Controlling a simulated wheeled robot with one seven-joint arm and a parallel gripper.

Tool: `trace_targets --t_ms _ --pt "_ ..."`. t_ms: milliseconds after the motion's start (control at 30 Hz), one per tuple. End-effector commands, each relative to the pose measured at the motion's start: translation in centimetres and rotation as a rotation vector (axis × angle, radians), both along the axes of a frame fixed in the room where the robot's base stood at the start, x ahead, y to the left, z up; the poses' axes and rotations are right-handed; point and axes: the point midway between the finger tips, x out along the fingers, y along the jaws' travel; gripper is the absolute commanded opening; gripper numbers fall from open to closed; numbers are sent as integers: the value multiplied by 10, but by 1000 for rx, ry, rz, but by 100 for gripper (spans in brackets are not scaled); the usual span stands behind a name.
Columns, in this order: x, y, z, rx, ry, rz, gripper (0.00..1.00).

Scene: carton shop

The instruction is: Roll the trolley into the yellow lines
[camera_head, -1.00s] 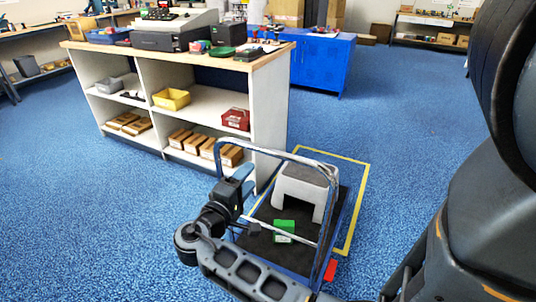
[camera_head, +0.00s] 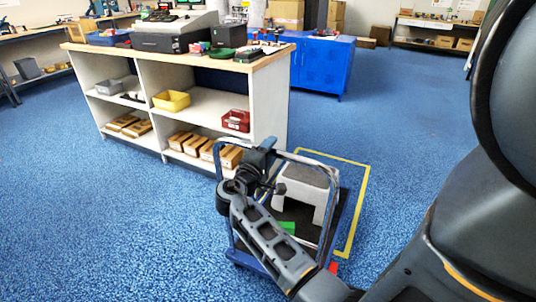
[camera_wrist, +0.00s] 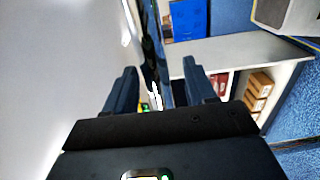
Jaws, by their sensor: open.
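The trolley (camera_head: 298,211) has a dark deck, a blue edge and a tall tubular handle, and stands at lower centre in the head view. It carries a grey step stool (camera_head: 307,181) and a green box (camera_head: 287,227), which my arm partly covers. Yellow lines (camera_head: 355,210) show on the floor behind it and along its right side. Its near left corner appears to stick out towards me; the lines there are hidden. My gripper (camera_head: 266,162) is open at the handle's top. In the wrist view, a bar runs between the fingers (camera_wrist: 160,80); contact cannot be told.
A white shelf unit (camera_head: 270,105) with a wooden top stands close on the trolley's left and holds bins and cartons. A red object (camera_head: 333,267) lies by the trolley's near right corner. A blue cabinet (camera_head: 322,65) stands behind. Blue floor is clear to the right.

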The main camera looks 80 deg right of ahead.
Motion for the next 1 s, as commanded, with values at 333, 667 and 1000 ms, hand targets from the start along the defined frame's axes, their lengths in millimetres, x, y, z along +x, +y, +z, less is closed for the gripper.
trace_targets --t_ms 333,667,1000 --pt "0 0 0 0 0 0 29" --pt "0 1 -1 2 1 0 0" --pt "0 1 -2 3 1 0 0"
